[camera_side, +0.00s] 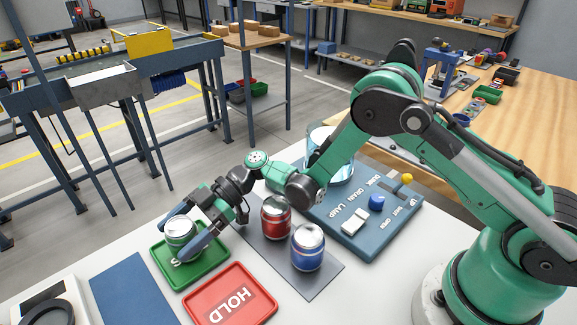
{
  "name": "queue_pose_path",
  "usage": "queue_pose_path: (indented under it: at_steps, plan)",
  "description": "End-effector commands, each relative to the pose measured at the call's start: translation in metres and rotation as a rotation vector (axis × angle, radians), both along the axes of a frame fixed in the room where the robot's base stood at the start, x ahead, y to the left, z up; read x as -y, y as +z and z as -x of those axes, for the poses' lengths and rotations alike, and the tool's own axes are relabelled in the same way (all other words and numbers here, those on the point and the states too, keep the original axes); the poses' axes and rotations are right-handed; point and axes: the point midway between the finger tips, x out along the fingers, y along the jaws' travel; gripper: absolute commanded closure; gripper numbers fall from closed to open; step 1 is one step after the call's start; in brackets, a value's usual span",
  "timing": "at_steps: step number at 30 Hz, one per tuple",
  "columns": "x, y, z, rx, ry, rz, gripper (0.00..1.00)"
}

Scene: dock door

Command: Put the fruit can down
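A green and silver can (180,234) stands upright at the green tray (212,271), whose lettering is mostly hidden. My gripper (184,236) reaches in from the right, with one finger behind the can and the other along its near right side. The fingers appear closed on the can. I cannot tell whether the can's base touches the tray, as the near finger covers part of it. A red can (276,218) and a blue can (308,248) stand upright on a grey mat (317,287) to the right. No readable label shows which can is fruit.
A red tray marked HOLD (228,298) lies in front of the green one. A blue mat (130,288) lies at left, beside a device (42,306) with a black ring. A blue switch panel (335,233) and a clear container (346,170) stand behind the cans.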

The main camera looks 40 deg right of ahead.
Motion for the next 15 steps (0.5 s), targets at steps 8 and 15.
queue_pose_path:
  at_steps: [8, 15]
  plan:
    - [0.0, 0.0, 0.0, 0.0, 0.0, 0.0, 0.01]
    - [0.015, 0.007, -0.001, -0.001, -0.004, 0.0, 0.01]
